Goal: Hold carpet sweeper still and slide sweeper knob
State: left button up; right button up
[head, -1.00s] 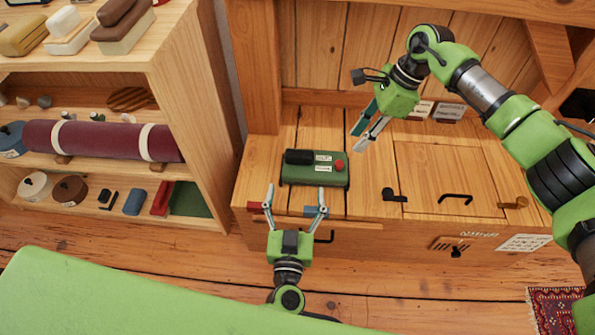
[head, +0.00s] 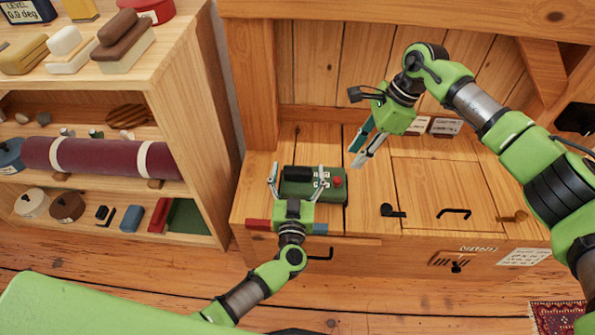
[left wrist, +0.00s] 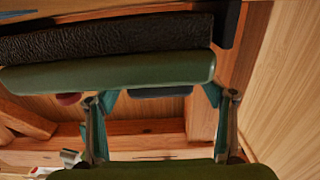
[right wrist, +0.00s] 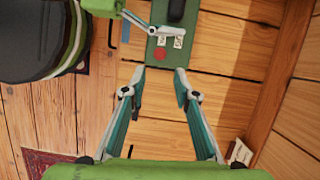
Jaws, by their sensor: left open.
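The carpet sweeper is a green box (head: 335,194) with a black roller-like part (head: 297,174), white labels and a red knob (head: 337,181), on the wooden bench. My left gripper (head: 297,178) is open, with its fingers around the black part's end of the sweeper; contact is unclear. In the left wrist view the green body (left wrist: 110,75) and dark textured part lie ahead of the spread fingers. My right gripper (head: 355,158) is open and empty above the bench, right of the sweeper. In the right wrist view the red knob (right wrist: 160,54) lies just beyond its fingertips (right wrist: 160,78).
Black hooks and a handle (head: 454,212) sit on the bench to the right. Red and blue blocks (head: 258,224) lie at its front edge. A shelf (head: 185,100) with brushes and a rolled maroon mat (head: 95,156) stands left. Two labelled cards (head: 445,127) stand at the back.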

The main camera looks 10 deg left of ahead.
pick_arm(q)
jog(key=c, duration=1.6)
jog(key=shift+c, duration=0.2)
pick_arm(e)
jog(key=c, duration=0.6)
jog(key=shift+s+a+f, duration=0.2)
jog(key=shift+s+f, duration=0.05)
grip_shut()
jog(key=s+a+f+m+y, duration=0.1)
jog(key=s+a+f+y, duration=0.45)
jog(key=s+y, duration=0.3)
jog(key=s+d+f+m+t, duration=0.2)
jog(key=d+m+t, duration=0.6)
jog(key=d, duration=0.8)
jog(key=s+t, duration=0.1)
jog(key=t, duration=0.1)
jog(key=shift+m+t, duration=0.4)
